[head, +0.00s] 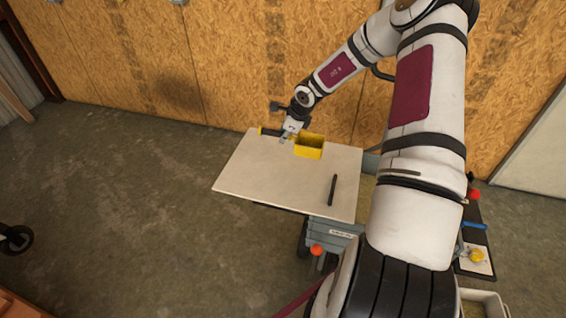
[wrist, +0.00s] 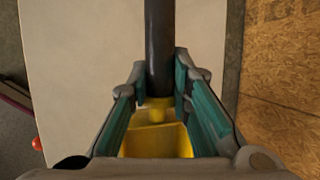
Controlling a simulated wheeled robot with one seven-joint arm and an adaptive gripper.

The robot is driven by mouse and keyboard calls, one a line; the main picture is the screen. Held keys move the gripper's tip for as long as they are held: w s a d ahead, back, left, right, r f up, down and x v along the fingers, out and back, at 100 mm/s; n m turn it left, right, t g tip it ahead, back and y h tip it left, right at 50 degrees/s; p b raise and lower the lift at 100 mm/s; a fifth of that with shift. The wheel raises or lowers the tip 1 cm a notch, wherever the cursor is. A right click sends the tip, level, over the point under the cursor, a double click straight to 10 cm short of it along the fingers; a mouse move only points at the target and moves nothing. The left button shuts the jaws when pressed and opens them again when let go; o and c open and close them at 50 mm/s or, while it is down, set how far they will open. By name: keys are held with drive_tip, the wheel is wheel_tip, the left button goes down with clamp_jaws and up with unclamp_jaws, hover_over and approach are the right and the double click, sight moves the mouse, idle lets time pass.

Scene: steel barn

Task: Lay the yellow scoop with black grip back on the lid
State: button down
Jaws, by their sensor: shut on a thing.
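The scoop has a yellow box-shaped scoop end (head: 309,148) and a black grip (head: 271,132). It is at the far edge of a pale flat board (head: 265,175), which looks like the lid. My gripper (head: 289,134) comes down over the scoop between its grip and yellow end. In the wrist view, the teal-padded fingers of my gripper (wrist: 160,85) are on both sides of the black grip (wrist: 159,40), close to the yellow scoop end (wrist: 153,142). My gripper is shut on the scoop. I cannot tell whether the scoop touches the board.
A thin black rod (head: 333,190) lies on the right part of the board. The board's left and front parts are bare. A grey-blue cart (head: 330,228) with a red knob (head: 317,250) is below it. The wood panel wall (head: 230,60) stands close behind.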

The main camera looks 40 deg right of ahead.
wheel_tip(320, 180, down, 9)
drive_tip(key=shift+f+b, duration=0.15)
drive_tip(key=shift+b, duration=0.35)
drive_tip(key=c, duration=1.5)
unclamp_jaws()
drive_tip(key=shift+f, duration=0.15)
drive_tip(key=shift+o, duration=0.2)
